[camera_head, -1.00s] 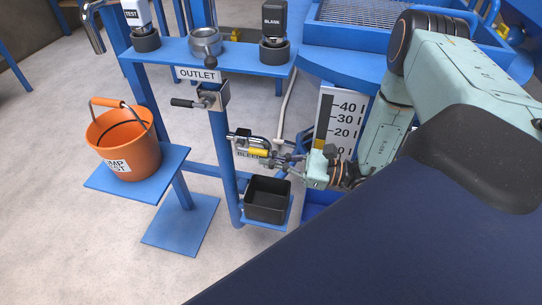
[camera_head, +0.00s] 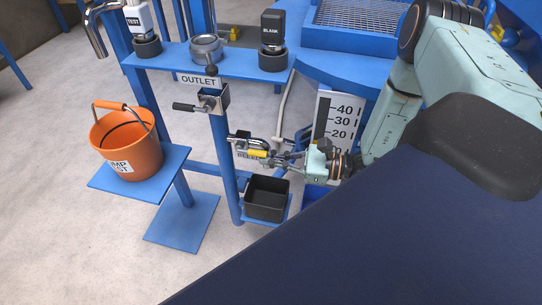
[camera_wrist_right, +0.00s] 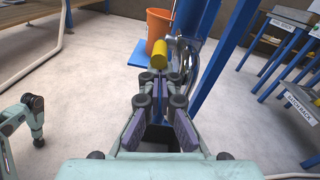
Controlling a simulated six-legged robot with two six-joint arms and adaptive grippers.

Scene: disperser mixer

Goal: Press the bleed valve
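The bleed valve (camera_head: 246,143) is a small metal fitting with a yellow cylindrical button, above a partly covered "BLEED" label on the blue post. In the right wrist view, the yellow button (camera_wrist_right: 159,55) is just ahead of my fingertips, with the silver valve body (camera_wrist_right: 184,60) behind it to the right. My right gripper (camera_head: 280,158) comes in from the right of the valve. In the wrist view its fingers (camera_wrist_right: 156,82) converge and look shut, with nothing seen between them. Whether the tips touch the button is unclear. My left gripper is not in view.
A black open bin (camera_head: 267,199) stands below the valve. The outlet handle (camera_head: 203,104) is above left. An orange bucket (camera_head: 127,145) stands on a blue shelf at left. A numbered gauge (camera_head: 338,120) is behind my right gripper. TEST and BLANK bottles (camera_head: 271,38) stand on the upper shelf.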

